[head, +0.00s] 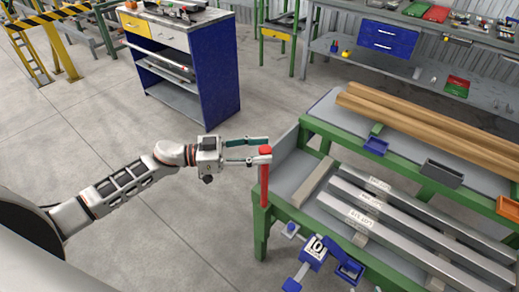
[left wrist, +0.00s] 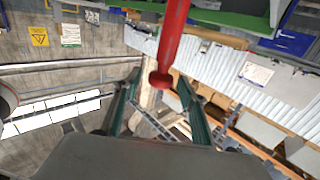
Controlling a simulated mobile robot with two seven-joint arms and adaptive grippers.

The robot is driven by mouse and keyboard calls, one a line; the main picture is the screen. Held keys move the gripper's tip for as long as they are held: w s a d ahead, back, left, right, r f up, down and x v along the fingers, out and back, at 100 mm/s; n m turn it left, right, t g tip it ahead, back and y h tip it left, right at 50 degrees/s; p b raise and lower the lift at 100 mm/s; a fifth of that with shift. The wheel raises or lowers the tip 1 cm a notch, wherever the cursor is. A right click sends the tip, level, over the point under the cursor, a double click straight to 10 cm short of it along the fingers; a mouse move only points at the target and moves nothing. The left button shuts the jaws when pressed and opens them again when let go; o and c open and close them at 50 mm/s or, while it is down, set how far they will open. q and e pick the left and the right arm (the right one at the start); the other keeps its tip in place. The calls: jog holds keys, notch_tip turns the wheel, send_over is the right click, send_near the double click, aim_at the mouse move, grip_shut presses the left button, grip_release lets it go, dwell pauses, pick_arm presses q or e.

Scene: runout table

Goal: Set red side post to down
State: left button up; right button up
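The red side post (head: 264,180) stands upright at the near left corner of the green-framed runout table (head: 440,189), with a wider red cap on top. In the left wrist view the red post (left wrist: 172,45) comes in from the top edge, and its capped end lies between the fingers. My left gripper (head: 262,148) is open at the height of the post's cap, one finger on either side of it. The left wrist view also shows the open fingers (left wrist: 160,88). I cannot tell whether either finger touches the post. My right gripper is not in view.
Grey metal bars (head: 400,228) and wooden beams (head: 430,122) lie on the table. A blue-and-grey device (head: 316,252) sits at its near side. A blue cabinet (head: 213,75) stands behind my left arm. The floor left of the table is clear.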

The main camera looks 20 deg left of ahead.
pick_arm(q)
grip_shut()
jog(key=shift+f, duration=0.1)
